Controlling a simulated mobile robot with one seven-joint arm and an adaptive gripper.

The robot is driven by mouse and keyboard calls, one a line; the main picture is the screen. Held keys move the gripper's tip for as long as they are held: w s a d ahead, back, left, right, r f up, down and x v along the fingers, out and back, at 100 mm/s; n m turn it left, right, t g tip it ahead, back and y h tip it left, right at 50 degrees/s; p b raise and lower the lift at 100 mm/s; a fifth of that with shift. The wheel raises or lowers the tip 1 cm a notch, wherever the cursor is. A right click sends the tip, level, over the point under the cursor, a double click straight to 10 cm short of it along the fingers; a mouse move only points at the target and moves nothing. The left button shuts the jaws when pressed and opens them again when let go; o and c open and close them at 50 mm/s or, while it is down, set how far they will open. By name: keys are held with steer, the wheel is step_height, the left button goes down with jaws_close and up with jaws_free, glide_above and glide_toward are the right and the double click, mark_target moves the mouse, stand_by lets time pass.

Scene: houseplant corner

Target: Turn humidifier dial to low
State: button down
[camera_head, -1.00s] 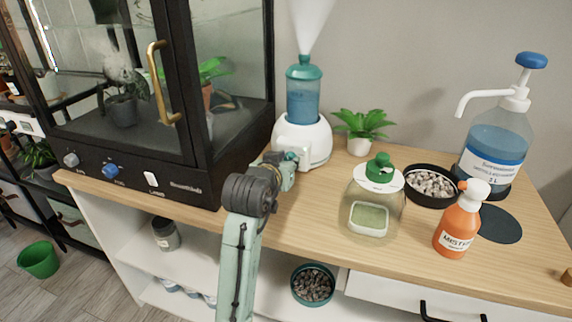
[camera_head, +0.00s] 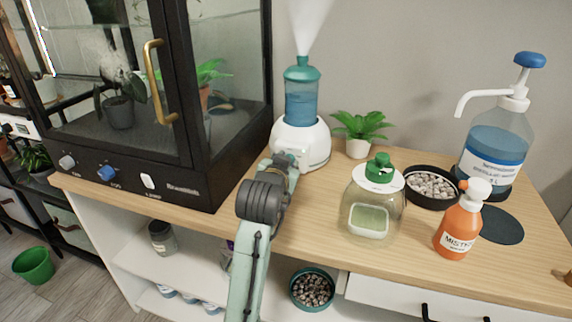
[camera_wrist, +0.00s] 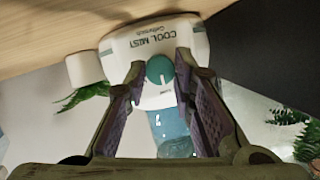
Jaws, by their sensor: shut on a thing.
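The humidifier has a white base (camera_head: 318,143) and a teal-capped blue water tank (camera_head: 300,95), and it stands upright on the wooden bench. Mist rises from its top. My gripper (camera_head: 286,160) is at the front of the base and hides the dial in the head view. In the wrist view the humidifier's front (camera_wrist: 150,38) appears upside down, with "COOL MIST" lettering. The round teal dial (camera_wrist: 160,70) lies between the fingertips of my gripper (camera_wrist: 161,76), which is shut on it. A pale mark shows on the dial, but its setting is too small to read.
A black-framed glass cabinet (camera_head: 180,180) stands close to the left of my arm. A small potted plant (camera_head: 360,125) is right of the humidifier. A green-capped glass sprayer (camera_head: 370,205), pebble dish (camera_head: 430,187), orange bottle (camera_head: 459,228) and pump jug (camera_head: 493,150) stand farther right.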

steer(key=c, duration=1.3)
jaws_free()
steer(key=shift+c, duration=0.2)
steer(key=shift+s, duration=0.1)
steer(key=v, duration=1.2)
